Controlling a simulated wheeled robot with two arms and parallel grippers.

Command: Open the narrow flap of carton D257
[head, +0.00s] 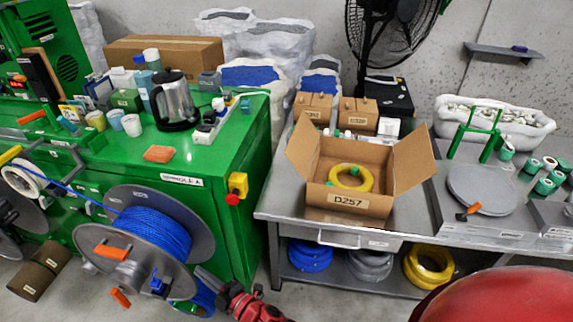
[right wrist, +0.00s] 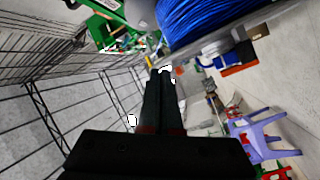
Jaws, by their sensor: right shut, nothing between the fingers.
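Carton D257 (head: 318,197) stands on the grey workbench, its label facing front. Its top is open and a yellow coil (head: 364,184) with green ties lies inside. One side flap (head: 302,143) stands up at the left and another (head: 414,158) leans outward at the right. I cannot tell how the front and back flaps lie. My right gripper (head: 204,277) is low in front of the green machine, left of the carton and well apart from it. In the right wrist view its dark fingers (right wrist: 161,88) are together and empty. My left gripper is not in view.
A spool of blue cable (head: 152,235) stands left of my right gripper. The green cabinet (head: 215,180) holds a kettle and cups. Two small cartons (head: 357,122) stand behind D257. A round grey plate (head: 482,190) lies to its right. Coils (head: 371,265) sit on the shelf below.

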